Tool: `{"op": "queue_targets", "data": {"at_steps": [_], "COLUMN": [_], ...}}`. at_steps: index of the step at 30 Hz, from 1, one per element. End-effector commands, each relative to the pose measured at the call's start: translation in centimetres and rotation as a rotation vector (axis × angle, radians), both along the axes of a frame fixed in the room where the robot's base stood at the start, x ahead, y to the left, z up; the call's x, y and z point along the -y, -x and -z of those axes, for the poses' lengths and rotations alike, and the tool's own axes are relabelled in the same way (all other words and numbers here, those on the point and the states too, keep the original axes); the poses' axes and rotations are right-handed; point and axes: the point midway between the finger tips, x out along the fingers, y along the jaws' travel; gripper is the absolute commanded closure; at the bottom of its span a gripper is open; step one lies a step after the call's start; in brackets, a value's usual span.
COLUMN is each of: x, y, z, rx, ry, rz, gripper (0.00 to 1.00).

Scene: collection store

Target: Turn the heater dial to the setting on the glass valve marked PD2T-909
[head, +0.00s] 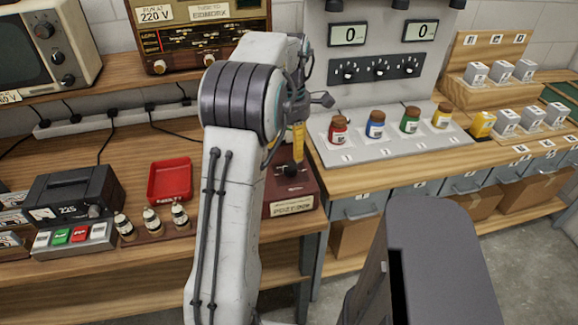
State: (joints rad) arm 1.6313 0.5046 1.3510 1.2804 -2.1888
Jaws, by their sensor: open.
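Three small glass valves with pale tops stand in a row on a wooden strip on the left bench: a left one (124,226), a middle one (152,221) and a right one (180,216). Their markings are too small to read, so I cannot tell which is PD2T-909. A black box (75,195) behind them has a meter, a label like 225 and a small knob (95,211); I cannot tell whether this is the heater dial. My gripper (316,98) is open, raised above the bench's right end, partly hidden by my arm, and apart from the valves and black box.
A red tray (170,180) and a panel with green and red buttons (72,236) are on the left bench. A dark red box (300,195) with a black knob and yellow upright part stands below my gripper. Several coloured jars (376,124) stand on the right bench.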

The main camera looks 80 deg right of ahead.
Motion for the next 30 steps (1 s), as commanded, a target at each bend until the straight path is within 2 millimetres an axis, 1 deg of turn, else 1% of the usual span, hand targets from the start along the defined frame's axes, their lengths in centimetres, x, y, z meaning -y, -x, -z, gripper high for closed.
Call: {"op": "queue_targets", "data": {"at_steps": [1,4,7,10,14,21,27,30], "x": [-0.1,-0.1,-0.1,-0.2,-0.2,-0.2,-0.2,-0.2], "y": [0.0,0.0,0.0,0.0,0.0,0.0,0.0,0.0], "z": [0.0,0.0,0.1,0.7,2.1,5.1,6.7,7.1], "rx": [0.000,0.000,0.000,0.000,0.000,0.001,0.000,0.000], "ry": [-0.004,-0.006,-0.006,-0.008,-0.009,-0.010,-0.007,-0.006], "rz": [-0.053,-0.139,-0.192,-0.217,-0.223,-0.221,-0.221,-0.220], "gripper": [0.39,0.39,0.39,0.39,0.39,0.39,0.39,0.39]}}
